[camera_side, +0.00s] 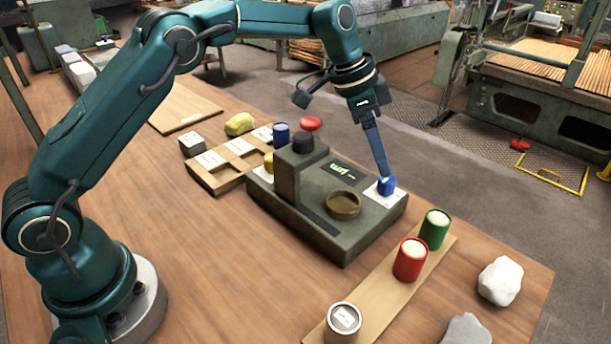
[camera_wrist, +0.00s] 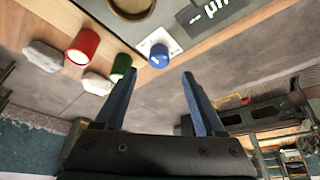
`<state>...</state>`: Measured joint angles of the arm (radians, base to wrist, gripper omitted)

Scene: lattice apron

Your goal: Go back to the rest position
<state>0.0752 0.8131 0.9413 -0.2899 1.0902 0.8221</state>
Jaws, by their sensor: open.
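My gripper (camera_side: 384,172) points down over the right end of a grey-green device (camera_side: 325,225). In the wrist view my gripper (camera_wrist: 158,76) has its two fingers spread apart with nothing held between them. A small blue piece (camera_side: 387,186) sits on a white pad at the device's right end, just below the fingertips in the side view. In the wrist view the blue piece (camera_wrist: 159,55) lies beyond the fingertips, on the white pad (camera_wrist: 151,40). Whether a finger touches it is not clear.
A wooden strip (camera_side: 381,297) holds a green can (camera_side: 435,231), a red can (camera_side: 410,261) and a grey can (camera_side: 343,325). Pale rocks (camera_side: 500,281) lie nearby. The device carries a round dish (camera_side: 343,205) and dark block. A compartment tray (camera_side: 216,179) stands left.

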